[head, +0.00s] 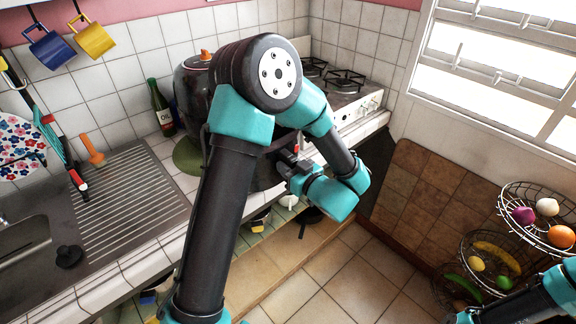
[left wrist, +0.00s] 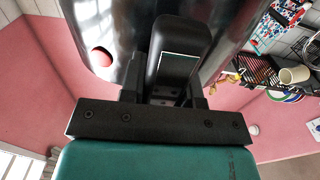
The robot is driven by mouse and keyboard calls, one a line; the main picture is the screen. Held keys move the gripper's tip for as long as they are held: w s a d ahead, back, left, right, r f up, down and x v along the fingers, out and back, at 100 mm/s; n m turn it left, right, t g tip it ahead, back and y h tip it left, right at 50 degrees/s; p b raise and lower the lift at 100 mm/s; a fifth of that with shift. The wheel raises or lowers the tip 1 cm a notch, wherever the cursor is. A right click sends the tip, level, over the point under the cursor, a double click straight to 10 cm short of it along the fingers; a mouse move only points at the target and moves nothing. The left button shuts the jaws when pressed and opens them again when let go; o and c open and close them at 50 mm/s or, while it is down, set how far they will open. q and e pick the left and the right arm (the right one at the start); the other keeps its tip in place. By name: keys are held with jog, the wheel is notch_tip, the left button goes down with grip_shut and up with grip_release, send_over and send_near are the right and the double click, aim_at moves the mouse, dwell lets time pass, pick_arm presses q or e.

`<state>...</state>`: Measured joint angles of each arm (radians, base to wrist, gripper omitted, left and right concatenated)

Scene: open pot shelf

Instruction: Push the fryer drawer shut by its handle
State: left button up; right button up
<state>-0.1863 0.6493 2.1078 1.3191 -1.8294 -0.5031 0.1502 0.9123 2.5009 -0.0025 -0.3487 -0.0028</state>
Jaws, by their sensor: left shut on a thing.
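The dark, glossy fryer (head: 190,88) stands on the tiled counter in the head view, mostly hidden behind my left arm. A dark rounded part, seemingly its drawer (head: 262,174), shows low beside the arm. My left gripper (head: 284,162) is at the drawer's front. In the left wrist view the black drawer handle (left wrist: 180,38) lies between the fingers of the left gripper (left wrist: 166,92), which is shut on it. How far the drawer stands out is hidden. My right gripper is out of the picture; only part of my right arm shows at the lower right.
A stove (head: 352,100) stands behind right and an oil bottle (head: 160,108) stands left of the fryer. A sink (head: 25,245) is at left. A wire fruit basket (head: 500,245) stands at right. The tiled floor (head: 345,275) in front is clear.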

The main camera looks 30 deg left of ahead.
pick_arm(q)
grip_shut()
